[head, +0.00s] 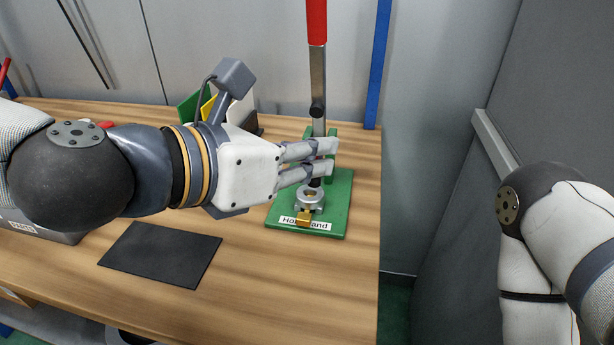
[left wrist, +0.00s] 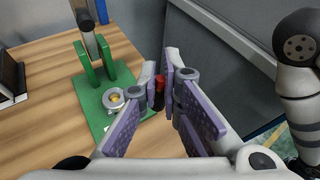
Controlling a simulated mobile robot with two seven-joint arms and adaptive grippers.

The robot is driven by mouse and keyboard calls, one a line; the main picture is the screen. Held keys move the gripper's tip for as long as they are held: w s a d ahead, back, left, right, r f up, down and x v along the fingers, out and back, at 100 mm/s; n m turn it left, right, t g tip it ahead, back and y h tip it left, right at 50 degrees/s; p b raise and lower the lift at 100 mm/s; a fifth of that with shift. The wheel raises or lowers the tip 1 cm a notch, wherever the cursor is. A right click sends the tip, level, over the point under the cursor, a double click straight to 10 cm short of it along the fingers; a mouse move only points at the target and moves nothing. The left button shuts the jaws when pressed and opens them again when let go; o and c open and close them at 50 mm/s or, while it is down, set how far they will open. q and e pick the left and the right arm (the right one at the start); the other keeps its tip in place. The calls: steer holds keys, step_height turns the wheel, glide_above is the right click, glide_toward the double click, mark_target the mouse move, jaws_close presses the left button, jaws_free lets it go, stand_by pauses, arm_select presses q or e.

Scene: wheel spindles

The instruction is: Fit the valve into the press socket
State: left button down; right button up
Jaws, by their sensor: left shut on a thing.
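The press has a green base (head: 338,203) on the bench, with an upright metal lever and a red handle (head: 316,22). Its grey ring-shaped socket (head: 311,203) has a light-coloured opening; the socket also shows in the left wrist view (left wrist: 115,99). My left gripper (head: 331,157) reaches in from the left, above the socket. It is shut on a small piece, apparently the valve (left wrist: 158,88), red on top and black below, held above the base. In the head view the fingers mostly hide it. My right gripper is out of view.
A black mat (head: 160,254) lies on the wooden bench (head: 270,300). Green, yellow and white upright items (head: 215,104) stand behind my left arm. A parts bin (head: 50,231) is partly hidden at left. The bench ends right of the press, before a grey wall.

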arm_select(q)
steer(key=w+f, duration=0.3)
steer(key=w+f+b, duration=0.1)
steer(key=w+f, duration=0.1)
steer(key=w, duration=0.2)
steer(key=w+f+b, duration=0.1)
steer(key=w+f, duration=0.2)
steer(key=shift+w+a+f, duration=0.15)
steer(key=shift+w+f, duration=0.1)
steer(key=shift+f, duration=0.05)
steer(key=shift+w+f+b, duration=0.2)
steer(key=shift+f+b, duration=0.05)
steer(key=shift+f, duration=0.65)
steer(key=shift+w+f+b, duration=0.2)
steer(key=shift+f, duration=0.7)
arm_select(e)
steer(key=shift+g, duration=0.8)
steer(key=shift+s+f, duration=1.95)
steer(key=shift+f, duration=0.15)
arm_select(q)
steer(key=shift+f, duration=0.2)
steer(key=c, duration=2.1)
jaws_free()
steer(key=o, duration=0.3)
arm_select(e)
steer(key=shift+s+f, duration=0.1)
